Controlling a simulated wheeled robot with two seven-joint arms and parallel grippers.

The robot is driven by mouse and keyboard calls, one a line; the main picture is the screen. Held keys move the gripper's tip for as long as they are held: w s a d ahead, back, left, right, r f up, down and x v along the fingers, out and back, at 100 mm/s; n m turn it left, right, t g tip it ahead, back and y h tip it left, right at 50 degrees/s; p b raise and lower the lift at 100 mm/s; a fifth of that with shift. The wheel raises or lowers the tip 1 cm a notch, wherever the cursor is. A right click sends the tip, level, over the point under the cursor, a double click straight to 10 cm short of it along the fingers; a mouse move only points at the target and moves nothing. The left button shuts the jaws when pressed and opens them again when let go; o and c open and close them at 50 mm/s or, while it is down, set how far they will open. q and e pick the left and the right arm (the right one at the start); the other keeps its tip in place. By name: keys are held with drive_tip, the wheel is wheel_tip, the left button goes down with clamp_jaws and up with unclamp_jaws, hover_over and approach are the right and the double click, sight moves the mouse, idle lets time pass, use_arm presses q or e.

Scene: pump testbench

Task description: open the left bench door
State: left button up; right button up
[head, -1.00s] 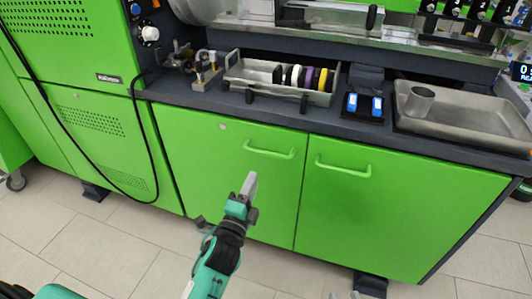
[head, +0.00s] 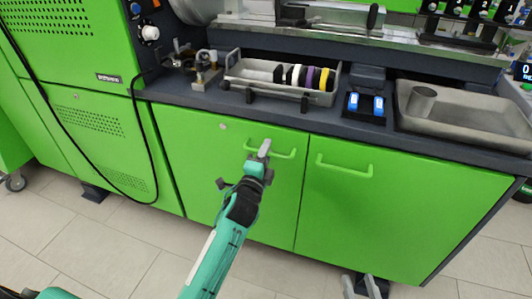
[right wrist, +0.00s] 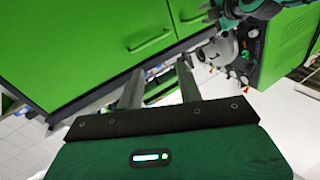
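The left bench door (head: 205,175) is a green panel, flush with the cabinet front and closed. Its green bar handle (head: 283,155) is near its upper right corner. My left gripper (head: 264,148) is at the left part of this handle, its fingertips overlapping the bar in the head view. I cannot tell whether it touches the handle or whether its fingers are apart. My right gripper (head: 361,284) is low at the bottom edge of the head view. In the right wrist view its two fingers (right wrist: 160,70) are spread, with nothing between them.
The right bench door (head: 385,210) is closed, with its own handle (head: 344,167). The bench top above carries a metal tray with rings (head: 258,78), a dark holder with blue parts (head: 365,106) and a steel tray (head: 485,112). A black cable (head: 150,150) hangs left of the door.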

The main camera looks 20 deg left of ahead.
use_arm(q)
clamp_jaws()
drive_tip(key=shift+s, duration=0.1)
